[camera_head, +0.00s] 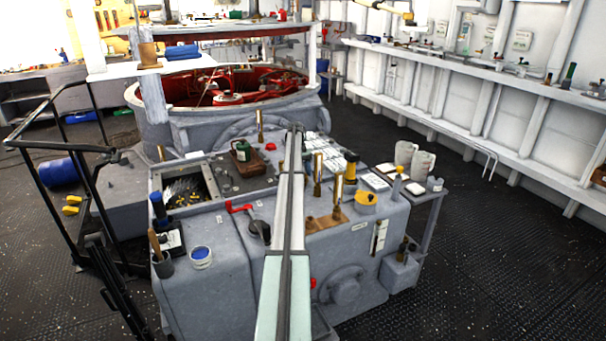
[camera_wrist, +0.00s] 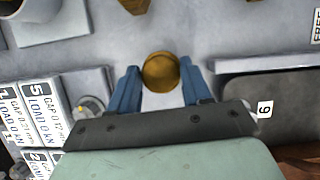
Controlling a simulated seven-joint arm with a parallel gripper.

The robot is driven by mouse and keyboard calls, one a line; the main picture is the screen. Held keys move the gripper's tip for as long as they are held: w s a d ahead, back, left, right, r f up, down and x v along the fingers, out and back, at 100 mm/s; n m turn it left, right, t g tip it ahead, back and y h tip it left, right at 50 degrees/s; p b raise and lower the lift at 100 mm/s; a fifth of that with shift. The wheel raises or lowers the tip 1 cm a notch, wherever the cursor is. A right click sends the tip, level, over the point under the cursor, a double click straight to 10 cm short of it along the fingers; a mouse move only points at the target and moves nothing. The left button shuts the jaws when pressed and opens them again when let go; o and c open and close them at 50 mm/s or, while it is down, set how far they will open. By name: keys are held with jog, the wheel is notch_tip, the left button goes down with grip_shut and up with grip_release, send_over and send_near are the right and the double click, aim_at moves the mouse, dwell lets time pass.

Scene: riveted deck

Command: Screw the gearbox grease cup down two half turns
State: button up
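In the wrist view, a round brass cap (camera_wrist: 161,72), seen from above and taken to be the grease cup, sits between the two blue fingers of my gripper (camera_wrist: 160,78). The fingers lie against its left and right sides and look shut on it. In the head view my own arm runs up the middle and hides the gripper. Several upright brass cups stand on the grey machine top (camera_head: 215,220), among them one at the back (camera_head: 260,119) and one right of my arm (camera_head: 338,190). I cannot tell there which one is held.
White load cards (camera_wrist: 40,98) lie left of my gripper, and a dark recess (camera_wrist: 285,90) is at right.

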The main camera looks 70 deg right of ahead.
jog(key=o, duration=0.4)
jog(key=n+h, duration=0.1)
jog(key=n, duration=0.1)
jog(key=n+g, duration=0.1)
jog(key=n, duration=0.2)
jog(key=shift+a+n+h, duration=0.2)
jog(key=shift+n+h, duration=0.1)
jog(key=shift+h, duration=0.1)
jog(key=n+h, duration=0.2)
jog(key=n, duration=0.3)
jog(key=shift+a, duration=0.15)
jog(key=w+v, duration=0.1)
jog(key=v, duration=1.3)
jog(key=shift+w+a+f+t+h, duration=0.6)
jog(key=shift+w+a, duration=1.75)
jog(key=shift+w, duration=1.4)
jog(key=shift+w+a+f+t+h, duration=0.4)
jog(key=shift+w+a+f, duration=0.35)
jog(key=shift+w+a, duration=2.35)
jog(key=shift+w+a+f+t+h, duration=0.55)
jog(key=shift+w+a, duration=1.05)
jog(key=shift+w, duration=2.85)
jog(key=shift+f, duration=0.1)
